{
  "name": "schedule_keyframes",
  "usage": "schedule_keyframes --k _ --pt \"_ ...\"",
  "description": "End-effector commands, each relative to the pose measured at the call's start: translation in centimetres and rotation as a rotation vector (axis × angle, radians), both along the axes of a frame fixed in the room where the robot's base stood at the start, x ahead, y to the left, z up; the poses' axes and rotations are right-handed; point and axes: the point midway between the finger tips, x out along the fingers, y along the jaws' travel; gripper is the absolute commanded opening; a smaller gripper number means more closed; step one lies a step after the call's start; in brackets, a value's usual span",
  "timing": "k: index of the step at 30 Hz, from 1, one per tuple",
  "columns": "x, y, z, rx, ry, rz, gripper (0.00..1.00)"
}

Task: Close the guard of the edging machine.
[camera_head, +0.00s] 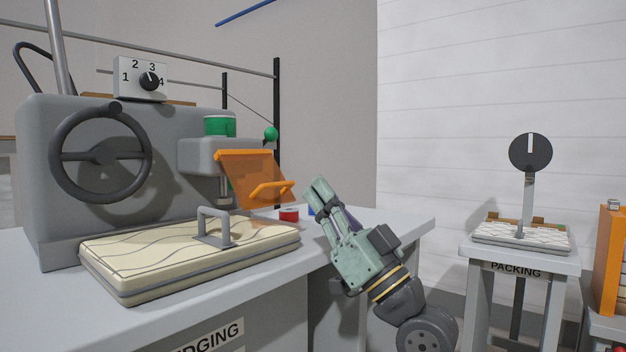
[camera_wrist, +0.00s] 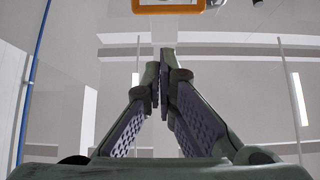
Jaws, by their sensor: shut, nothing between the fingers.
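The edging machine (camera_head: 60,180) is a grey body with a dark handwheel, standing on the table marked EDGING. Its orange guard (camera_head: 243,172) hangs tilted from the machine's head, with an orange handle (camera_head: 272,190) at its lower right. An orange frame, likely the guard's handle, shows at the top of the wrist view (camera_wrist: 168,10). My gripper (camera_head: 319,183) is to the right of the guard handle, apart from it, pointing up and left. Its fingers are shut and empty; in the wrist view the fingertips (camera_wrist: 167,55) meet below the orange frame.
A cream quilted pad (camera_head: 130,255) with a grey handle (camera_head: 214,225) lies before the machine. A red spool (camera_head: 289,215) sits right of it. A dial box (camera_head: 140,78) stands on top. The packing stand (camera_head: 515,258) is at right, with free floor between.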

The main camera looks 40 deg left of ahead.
Motion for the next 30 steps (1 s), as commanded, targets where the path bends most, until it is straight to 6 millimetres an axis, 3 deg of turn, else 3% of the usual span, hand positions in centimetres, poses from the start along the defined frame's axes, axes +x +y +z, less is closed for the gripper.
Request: schedule_keyframes --k 1,6,11,16,22,27,30 --pt "0.0 -0.7 -1.3 0.002 0.001 -0.001 0.00" --pt "-0.2 -2.0 -3.4 0.002 -0.001 -0.002 0.00" --pt "-0.3 -2.6 -3.9 -0.005 -0.003 -0.001 0.00" --pt "-0.6 -2.5 0.1 -0.134 -0.022 0.021 0.00" --pt "-0.9 -3.3 5.6 -0.456 -0.018 0.046 0.00" --pt "-0.9 -5.4 7.8 -0.692 0.017 0.036 0.00" --pt "-0.9 -6.5 8.2 -0.781 0.035 0.026 0.00"
